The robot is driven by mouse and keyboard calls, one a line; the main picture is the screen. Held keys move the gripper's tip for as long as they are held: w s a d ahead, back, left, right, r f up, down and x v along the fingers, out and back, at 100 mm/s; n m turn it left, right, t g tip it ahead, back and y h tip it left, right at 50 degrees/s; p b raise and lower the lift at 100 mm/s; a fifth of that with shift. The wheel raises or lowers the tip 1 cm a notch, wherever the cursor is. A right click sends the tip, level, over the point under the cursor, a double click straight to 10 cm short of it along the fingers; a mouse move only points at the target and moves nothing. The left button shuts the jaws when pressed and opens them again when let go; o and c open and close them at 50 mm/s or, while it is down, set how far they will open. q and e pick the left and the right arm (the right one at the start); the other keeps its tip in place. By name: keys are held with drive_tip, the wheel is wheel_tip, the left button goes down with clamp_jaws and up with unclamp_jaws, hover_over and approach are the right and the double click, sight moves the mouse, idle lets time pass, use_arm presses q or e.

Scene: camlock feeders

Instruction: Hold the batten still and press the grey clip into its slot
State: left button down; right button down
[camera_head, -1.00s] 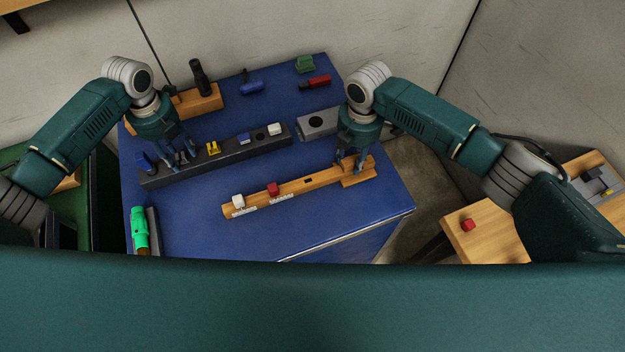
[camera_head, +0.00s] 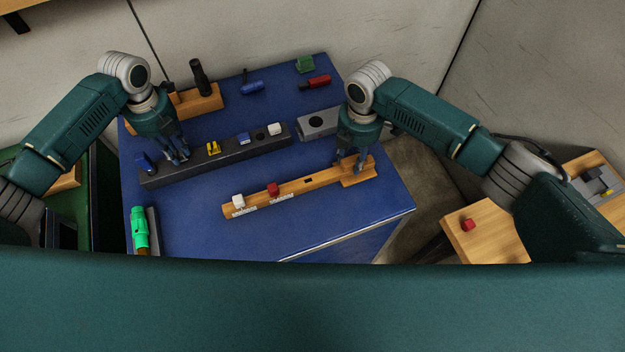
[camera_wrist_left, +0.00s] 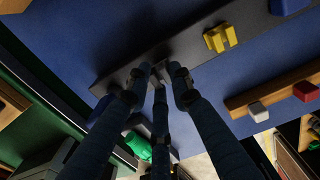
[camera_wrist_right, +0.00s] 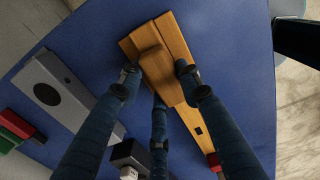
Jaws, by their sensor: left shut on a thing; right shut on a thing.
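The wooden batten (camera_head: 325,182) lies on the blue table, with a white clip (camera_head: 238,201) and a red clip (camera_head: 273,190) on it. A dark empty slot (camera_head: 308,181) shows in its right half. My right gripper (camera_head: 352,168) is shut on the raised block at the batten's right end; the block also shows between its fingers in the right wrist view (camera_wrist_right: 152,65). My left gripper (camera_head: 176,158) is over the dark feeder rail (camera_head: 228,151), left of the yellow clip (camera_head: 213,148). It is shut on a small grey clip (camera_wrist_left: 160,73), largely hidden by the fingers.
The rail also holds a blue clip (camera_head: 244,138) and a white clip (camera_head: 275,129). A grey block with a round hole (camera_head: 318,123) lies behind the batten. The front middle of the table is clear.

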use_arm(q)
drive_tip(key=shift+r, duration=2.5)
drive_tip(key=shift+d, duration=0.15)
drive_tip(key=d+f, duration=0.1)
drive_tip(key=d, duration=1.8)
drive_tip(key=r, duration=0.2)
hover_over(308, 181)
drive_tip(key=shift+f, duration=0.15)
drive_tip(key=shift+f, duration=2.8)
drive_tip(key=shift+f, duration=1.1)
